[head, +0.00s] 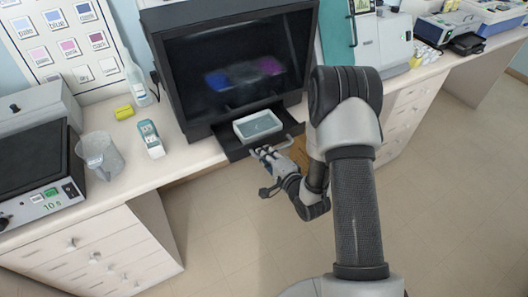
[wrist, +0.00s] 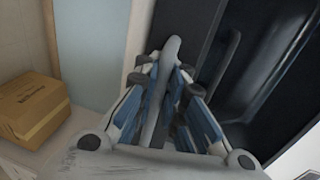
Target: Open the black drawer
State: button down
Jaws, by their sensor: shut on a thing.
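The black drawer (head: 234,149) sticks out from the base of a black cabinet (head: 162,75) with a dark glass front. A white-rimmed tray (head: 238,131) sits in the drawer. My gripper (head: 264,154) is at the drawer's front edge. In the wrist view, my gripper (wrist: 162,80) has its blue-padded fingers on both sides of a grey bar handle (wrist: 172,48), shut on it. In the head view the fingers mostly hide the handle.
A cardboard box (wrist: 32,106) lies below in the wrist view. The floor in front of the drawer is clear.

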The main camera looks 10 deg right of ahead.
jog(key=shift+v, duration=0.85)
jog(key=shift+f, duration=0.1)
jog(key=c, duration=1.7)
grip_release()
jog(key=shift+s, duration=0.1)
jog(key=v, duration=0.7)
jog(key=shift+s+d, duration=0.15)
jog(key=shift+s, duration=0.05)
